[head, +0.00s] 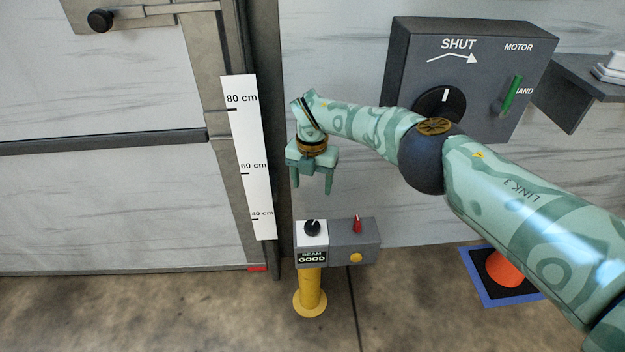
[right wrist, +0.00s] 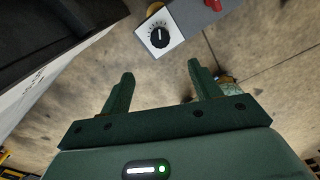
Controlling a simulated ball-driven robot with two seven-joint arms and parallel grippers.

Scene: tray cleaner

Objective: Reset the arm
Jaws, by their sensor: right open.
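My right arm comes in from the right of the head view and reaches across to the middle, in front of the grey control box (head: 400,70). My right gripper (head: 313,188) points down, open and empty, above the small pedestal box (head: 340,243) on a yellow post. In the right wrist view the two fingers (right wrist: 160,88) are spread with nothing between them. The pedestal's black dial (right wrist: 159,36) shows beyond the fingers, apart from them. My left gripper is not in view.
A height scale (head: 247,150) runs beside the door frame at left. The control box has a black knob and a green lever (head: 512,95). A grey shelf (head: 580,85) is at right. An orange cone (head: 503,268) stands on a blue-edged mat. Floor at front is clear.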

